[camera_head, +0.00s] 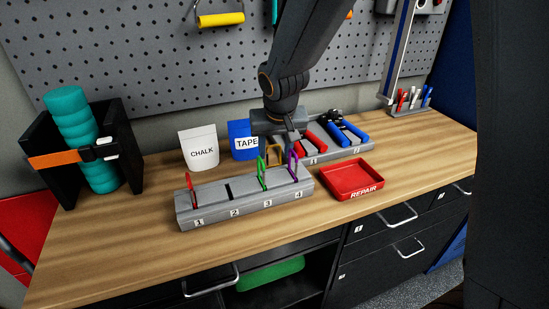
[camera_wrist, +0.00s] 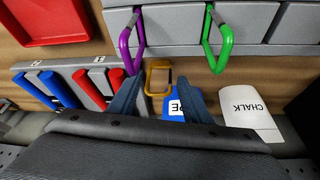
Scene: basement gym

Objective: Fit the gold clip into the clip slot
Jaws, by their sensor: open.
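The gold clip (camera_head: 274,147) is an upright-looking loop just behind the grey slotted block (camera_head: 215,211) in the head view. In the wrist view, the gold clip (camera_wrist: 157,93) lies between the two blue-grey fingers. My gripper (camera_wrist: 158,81) is open around it; I cannot tell whether either finger touches it. In the head view my gripper (camera_head: 280,134) points down behind the block's right half. The block has numbered slots: a red clip (camera_head: 189,182) stands in 1, a green clip (camera_head: 262,175) in 3, a purple clip (camera_head: 293,165) in 4. Slot 2 (camera_head: 229,191) is empty.
A grey tool holder (camera_head: 343,151) with red- and blue-handled tools is right of my gripper. A red repair tray (camera_head: 353,179) lies right of the block. Bench before the block is clear.

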